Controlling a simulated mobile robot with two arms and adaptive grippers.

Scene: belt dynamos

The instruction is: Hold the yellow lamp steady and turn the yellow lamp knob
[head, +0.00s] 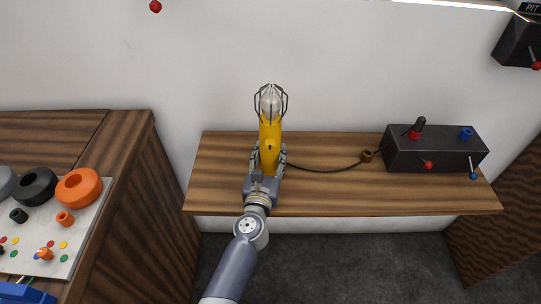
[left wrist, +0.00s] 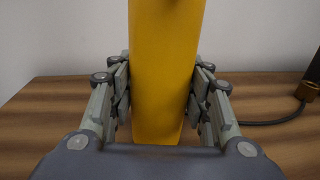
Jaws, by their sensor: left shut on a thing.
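The yellow lamp (head: 270,135) stands upright on the wooden shelf, with a bulb inside a wire cage at its top. My left gripper (head: 268,158) is shut around the lamp's lower body, one finger on each side. In the left wrist view the lamp's yellow body (left wrist: 165,60) fills the space between the finger pads of my left gripper (left wrist: 162,92). A small dark spot shows on the lamp's front just above the gripper; I cannot tell whether it is the knob. The lamp's top is out of the left wrist view. My right gripper is not in view.
A black cable (head: 325,171) runs from the lamp to a brass-coloured plug (head: 367,155) by a dark control box (head: 430,152) with red and blue levers. The wooden shelf (head: 225,165) is clear left of the lamp. A bench with a white board (head: 88,228) and coloured parts stands left.

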